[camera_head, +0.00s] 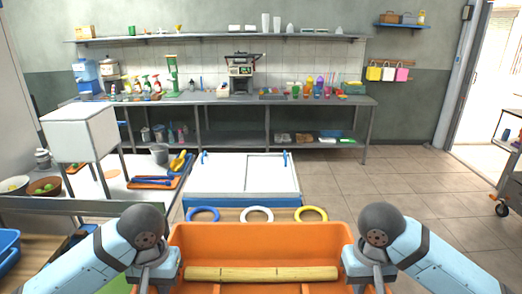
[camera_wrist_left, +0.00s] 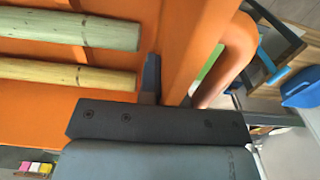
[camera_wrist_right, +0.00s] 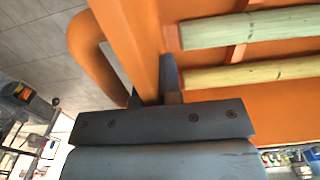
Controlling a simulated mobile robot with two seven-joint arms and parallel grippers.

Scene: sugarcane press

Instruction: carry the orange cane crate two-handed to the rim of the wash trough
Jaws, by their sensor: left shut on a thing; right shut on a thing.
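The orange cane crate (camera_head: 262,236) is at the bottom middle of the head view, close in front of me. Cane lengths (camera_head: 262,273) lie inside it; two show in the left wrist view (camera_wrist_left: 70,72) and two in the right wrist view (camera_wrist_right: 250,72). My left gripper (camera_head: 155,272) is shut on the crate's left side wall, beside its orange handle loop (camera_wrist_left: 232,55). My right gripper (camera_head: 370,272) is shut on the right side wall, beside the other handle loop (camera_wrist_right: 92,50). The fingertips are mostly hidden. I cannot pick out the wash trough with certainty.
Just beyond the crate stands a white-topped blue chest (camera_head: 243,176), with blue, white and yellow rings (camera_head: 257,215) before it. A white box stand (camera_head: 82,135) and a table with bowls are at left. A long bench (camera_head: 220,100) lines the back wall. Tiled floor (camera_head: 400,180) is clear at right.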

